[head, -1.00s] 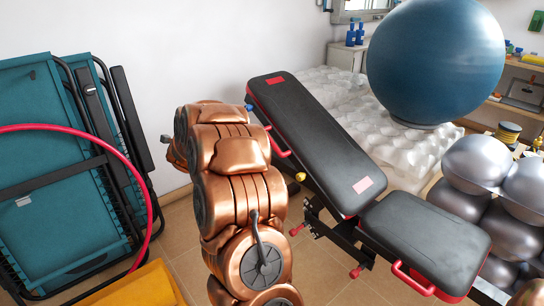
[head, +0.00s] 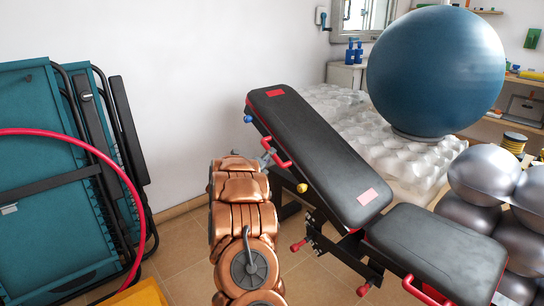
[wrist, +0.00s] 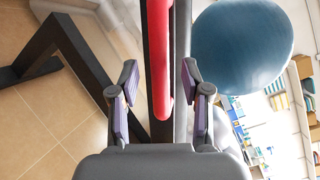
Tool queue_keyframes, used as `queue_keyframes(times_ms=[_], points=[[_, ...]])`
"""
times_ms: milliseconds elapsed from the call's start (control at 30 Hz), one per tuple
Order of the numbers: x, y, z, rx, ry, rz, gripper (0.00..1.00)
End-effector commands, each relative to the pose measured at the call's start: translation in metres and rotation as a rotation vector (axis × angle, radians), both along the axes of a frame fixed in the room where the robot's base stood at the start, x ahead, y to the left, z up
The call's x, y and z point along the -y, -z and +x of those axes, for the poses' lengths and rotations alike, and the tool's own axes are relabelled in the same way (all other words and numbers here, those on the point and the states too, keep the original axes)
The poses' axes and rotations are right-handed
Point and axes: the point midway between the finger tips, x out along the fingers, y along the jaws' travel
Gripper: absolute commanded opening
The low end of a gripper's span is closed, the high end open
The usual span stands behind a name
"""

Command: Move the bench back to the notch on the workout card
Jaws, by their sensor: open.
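The black bench has an inclined backrest (head: 315,150) and a flatter seat (head: 437,245). A red handle (head: 277,154) runs along the backrest's left side; a yellow knob (head: 302,188) sits below it. My gripper (wrist: 160,88) is open in the wrist view, with a red bar (wrist: 160,60) of the bench between its fingers and a gap on both sides. In the head view my copper arm hides most of the gripper, whose grey tip shows beside the red handle. I cannot make out a workout card or the notches.
Folded teal loungers (head: 50,190) and a pink hoop (head: 125,180) stand at left, with a yellow object (head: 140,295) below. A blue ball (head: 436,70) rests on white bumpy foam (head: 345,110) behind the bench. Silver balls (head: 484,174) are at right. Tiled floor shows between loungers and bench.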

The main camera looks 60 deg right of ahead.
Motion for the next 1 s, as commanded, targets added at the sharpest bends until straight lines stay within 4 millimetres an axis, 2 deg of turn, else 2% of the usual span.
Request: queue_keyframes(times_ms=[100,300,767,1000], points=[[0.015,0.002,0.001,0.001,-0.001,0.001,0.47],[0.030,0.001,0.004,0.000,-0.001,0.000,0.47],[0.036,0.000,0.006,0.000,-0.003,0.002,0.47],[0.036,0.000,0.005,0.000,-0.003,0.002,0.22]])
